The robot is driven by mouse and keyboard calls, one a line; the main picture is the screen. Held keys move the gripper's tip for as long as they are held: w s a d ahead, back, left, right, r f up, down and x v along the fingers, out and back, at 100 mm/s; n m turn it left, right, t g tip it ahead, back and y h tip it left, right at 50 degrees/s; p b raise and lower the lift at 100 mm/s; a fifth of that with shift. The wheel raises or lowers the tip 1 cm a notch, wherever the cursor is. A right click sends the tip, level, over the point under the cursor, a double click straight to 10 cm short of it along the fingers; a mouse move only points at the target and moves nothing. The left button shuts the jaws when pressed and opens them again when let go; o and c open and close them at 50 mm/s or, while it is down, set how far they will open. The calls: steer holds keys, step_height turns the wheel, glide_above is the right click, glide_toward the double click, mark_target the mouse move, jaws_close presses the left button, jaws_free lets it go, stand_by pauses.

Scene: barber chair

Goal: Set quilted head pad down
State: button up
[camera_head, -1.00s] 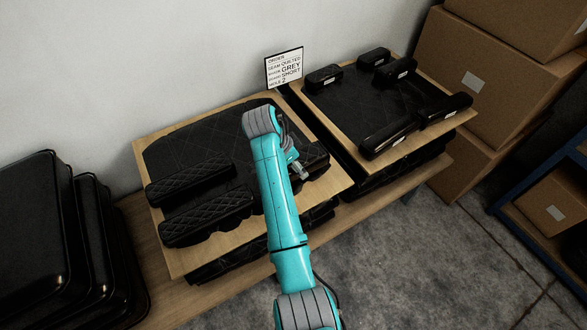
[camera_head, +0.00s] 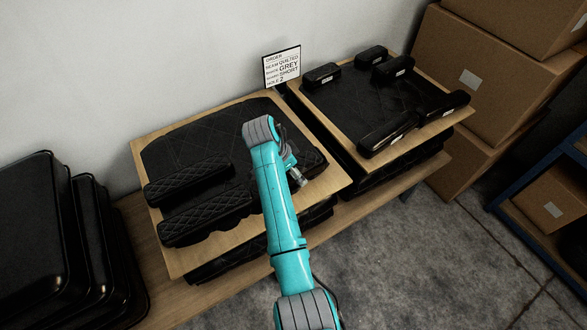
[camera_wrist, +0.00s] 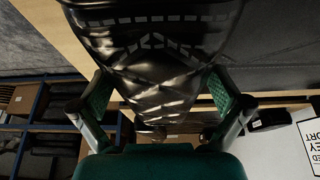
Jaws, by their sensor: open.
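A black quilted pad (camera_wrist: 160,85) fills the middle of the wrist view, shiny, with stitched lines. My gripper (camera_wrist: 160,108) has its two green-lined fingers apart, one on each side of this pad; contact cannot be told. In the head view a dark pad (camera_head: 312,158) shows on the right part of the left board (camera_head: 180,262), beside my wrist. My arm hides most of my gripper and part of this pad there. Two long quilted pads (camera_head: 205,216) lie at the board's left front, before a large quilted panel (camera_head: 190,145).
The right board (camera_head: 330,118) carries several black pads with white labels. An order card (camera_head: 282,67) reading quilted, grey, short, 2 stands between the boards at the wall. Black bins (camera_head: 35,235) stand at left, cardboard boxes (camera_head: 480,70) at right. The floor in front is clear.

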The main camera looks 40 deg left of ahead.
steer(key=shift+r, duration=0.15)
steer(key=v, duration=1.2)
steer(key=shift+s, duration=0.1)
